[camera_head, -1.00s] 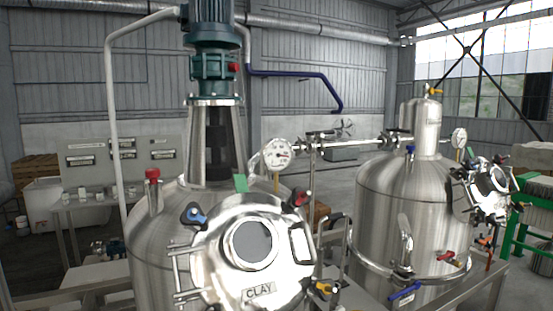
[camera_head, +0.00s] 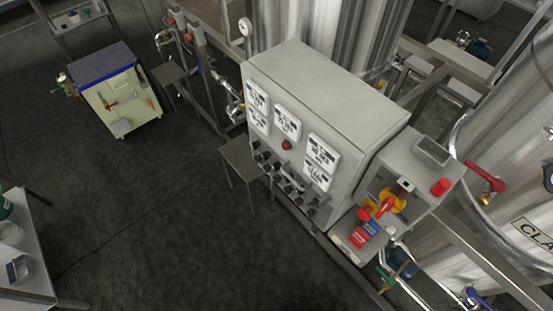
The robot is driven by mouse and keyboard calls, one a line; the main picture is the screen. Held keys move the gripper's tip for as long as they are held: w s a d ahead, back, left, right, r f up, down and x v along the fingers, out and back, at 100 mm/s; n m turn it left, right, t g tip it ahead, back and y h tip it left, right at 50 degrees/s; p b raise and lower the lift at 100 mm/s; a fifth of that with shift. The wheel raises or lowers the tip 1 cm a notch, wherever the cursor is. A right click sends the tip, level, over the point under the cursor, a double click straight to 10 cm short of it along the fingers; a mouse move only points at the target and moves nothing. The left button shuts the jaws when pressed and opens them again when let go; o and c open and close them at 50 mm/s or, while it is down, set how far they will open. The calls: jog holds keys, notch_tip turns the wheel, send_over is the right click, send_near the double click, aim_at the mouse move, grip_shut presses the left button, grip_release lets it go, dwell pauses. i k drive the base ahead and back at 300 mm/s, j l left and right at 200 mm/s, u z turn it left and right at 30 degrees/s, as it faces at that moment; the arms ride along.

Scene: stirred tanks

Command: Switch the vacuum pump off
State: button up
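A grey control cabinet (camera_head: 345,90) stands in the middle of the view, with several white meters and a row of dark knobs on its sloped front. A small red lamp or button (camera_head: 287,145) sits among the meters. On its right, a smaller grey box (camera_head: 410,160) carries a red and yellow rotary switch (camera_head: 383,205) and a red button (camera_head: 441,187). I cannot tell which control belongs to the vacuum pump, or identify the pump itself. My gripper is not in view.
A cream wheeled unit with a blue-edged top (camera_head: 118,95) stands at upper left. A small grey stand (camera_head: 243,160) is before the cabinet. Steel tanks (camera_head: 510,160) and pipes flank the right and back. A table (camera_head: 30,265) is at lower left. Dark floor (camera_head: 150,220) between is clear.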

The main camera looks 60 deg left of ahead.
aim_at(315, 202)
jog(key=u, duration=2.2)
